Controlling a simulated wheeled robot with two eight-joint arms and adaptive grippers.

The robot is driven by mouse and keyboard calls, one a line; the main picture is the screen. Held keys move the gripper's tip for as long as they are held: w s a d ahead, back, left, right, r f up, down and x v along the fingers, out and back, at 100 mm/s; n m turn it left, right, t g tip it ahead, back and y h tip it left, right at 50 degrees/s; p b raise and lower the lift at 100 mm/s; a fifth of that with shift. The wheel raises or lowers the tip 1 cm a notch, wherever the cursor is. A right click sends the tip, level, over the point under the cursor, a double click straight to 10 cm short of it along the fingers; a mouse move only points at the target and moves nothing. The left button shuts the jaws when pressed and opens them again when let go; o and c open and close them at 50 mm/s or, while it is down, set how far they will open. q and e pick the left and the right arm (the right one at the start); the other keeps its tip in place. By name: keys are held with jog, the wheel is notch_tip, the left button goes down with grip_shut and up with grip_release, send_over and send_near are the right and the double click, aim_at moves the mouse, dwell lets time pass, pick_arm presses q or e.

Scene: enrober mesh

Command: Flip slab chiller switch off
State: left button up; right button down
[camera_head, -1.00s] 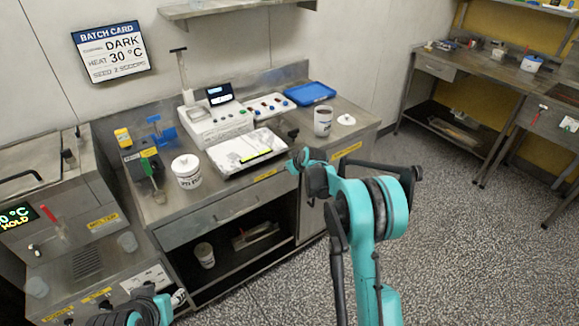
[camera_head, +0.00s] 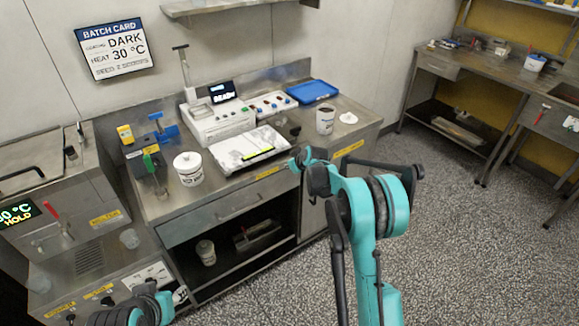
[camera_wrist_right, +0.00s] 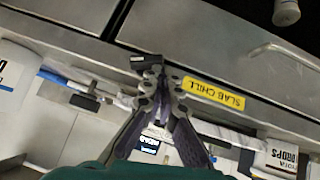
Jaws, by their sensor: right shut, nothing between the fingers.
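A yellow label reading SLAB CHILL (camera_wrist_right: 214,94) is on the bench's front edge; it seems to be the yellow label (camera_head: 268,172) below the pale slab (camera_head: 243,150) in the head view. My right gripper (camera_head: 306,163) is at this front edge, just right of that label. In the right wrist view the gripper (camera_wrist_right: 151,68) is shut and empty, its tips beside the label. A small dark block (camera_wrist_right: 146,61) shows at the tips; I cannot tell whether it is the switch or a fingertip. The switch's position is not readable. Only part of my left arm shows, lower left.
On the bench (camera_head: 222,196) stand a white tub (camera_head: 188,168), a white control box (camera_head: 218,122), a blue tray (camera_head: 312,91) and a white cup (camera_head: 325,119). A machine with a HOLD display (camera_head: 18,216) stands at left. The speckled floor at right is clear.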

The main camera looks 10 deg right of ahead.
jog(key=shift+w+d, duration=0.1)
jog(key=shift+d, duration=0.45)
jog(key=shift+d, duration=0.1)
jog(key=s+a+r+p, duration=0.3)
jog(key=s+r+p, duration=0.2)
jog(key=s+r, duration=0.3)
jog(key=shift+s+a+r, duration=0.25)
jog(key=shift+r, duration=0.55)
